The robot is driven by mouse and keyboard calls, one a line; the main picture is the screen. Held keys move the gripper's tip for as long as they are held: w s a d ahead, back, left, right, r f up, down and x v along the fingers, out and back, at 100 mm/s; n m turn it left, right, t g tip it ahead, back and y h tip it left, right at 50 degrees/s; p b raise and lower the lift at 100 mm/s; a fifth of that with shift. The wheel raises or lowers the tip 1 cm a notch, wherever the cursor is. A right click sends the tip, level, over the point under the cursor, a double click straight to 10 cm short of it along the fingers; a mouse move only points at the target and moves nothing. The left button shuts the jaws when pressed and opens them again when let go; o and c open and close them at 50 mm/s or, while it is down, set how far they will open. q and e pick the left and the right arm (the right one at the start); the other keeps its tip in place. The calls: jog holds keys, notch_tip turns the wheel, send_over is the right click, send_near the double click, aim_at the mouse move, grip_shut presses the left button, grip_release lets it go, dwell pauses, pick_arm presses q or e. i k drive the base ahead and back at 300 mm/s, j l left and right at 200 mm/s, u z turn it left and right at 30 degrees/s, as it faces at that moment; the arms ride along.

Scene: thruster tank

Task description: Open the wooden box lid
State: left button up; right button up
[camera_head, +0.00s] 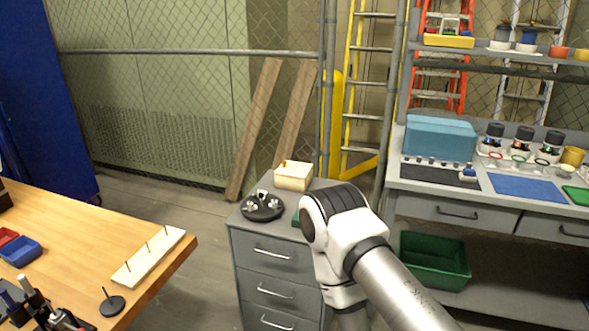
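A small pale wooden box (293,181) stands upright at the back of the grey drawer cabinet (272,254), near the middle of the view. Its top looks closed, with a small brown piece near the upper left edge. One of my arms comes in from the lower right, and its bulky joint is in front of the cabinet's right side. No gripper fingers show on it. My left gripper is not in view either.
A round black tray with small knobs (262,207) sits left of the box. A green item is partly hidden behind my arm. A wooden table (100,220) is at left, a workbench with a blue case (440,138) at right, and a green bin (434,262) below.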

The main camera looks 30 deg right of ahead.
aim_at(299, 171)
jog(key=i+z, duration=0.15)
jog(key=z, duration=0.8)
